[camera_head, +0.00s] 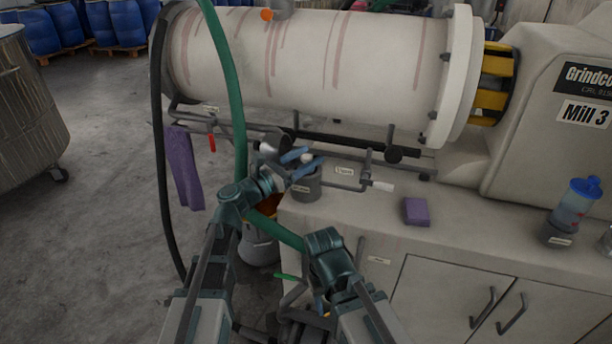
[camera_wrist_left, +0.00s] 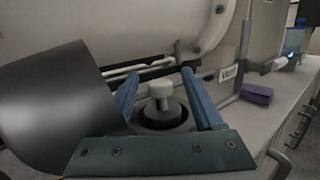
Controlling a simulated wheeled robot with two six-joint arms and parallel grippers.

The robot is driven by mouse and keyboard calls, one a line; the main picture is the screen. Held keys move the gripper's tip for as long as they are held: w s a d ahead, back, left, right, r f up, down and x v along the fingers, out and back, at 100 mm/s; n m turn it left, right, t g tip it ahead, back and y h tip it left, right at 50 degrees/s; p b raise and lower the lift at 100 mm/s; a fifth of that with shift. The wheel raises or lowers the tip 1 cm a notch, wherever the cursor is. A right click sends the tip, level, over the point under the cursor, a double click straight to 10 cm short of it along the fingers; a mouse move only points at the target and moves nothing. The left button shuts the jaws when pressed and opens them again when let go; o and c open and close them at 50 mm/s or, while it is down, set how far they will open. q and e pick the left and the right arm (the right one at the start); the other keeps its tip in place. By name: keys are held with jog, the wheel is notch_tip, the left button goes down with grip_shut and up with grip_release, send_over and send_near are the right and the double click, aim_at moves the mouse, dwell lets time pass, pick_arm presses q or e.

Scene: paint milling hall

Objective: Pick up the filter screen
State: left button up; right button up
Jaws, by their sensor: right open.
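A white knob on a stem, likely the filter screen's handle (camera_head: 306,158), stands up from a dark grey round holder (camera_head: 306,188) at the bench's left end. The knob (camera_wrist_left: 161,89) and the holder's dark opening (camera_wrist_left: 160,118) also show in the left wrist view. The screen's body is hidden inside. My left gripper (camera_head: 302,161) is open, with its blue fingers on either side of the knob. In the wrist view, gaps show between knob and fingers (camera_wrist_left: 160,92). My right gripper (camera_head: 318,304) is low in front of the bench, open, mostly hidden by its arm.
A dark cylinder (camera_wrist_left: 48,100) fills the left of the wrist view, close to the left finger. The large mill drum (camera_head: 310,58) hangs behind. A purple block (camera_head: 416,211) and a blue-capped bottle (camera_head: 574,205) stand farther right.

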pick_arm(q)
grip_shut()
dwell(1.3)
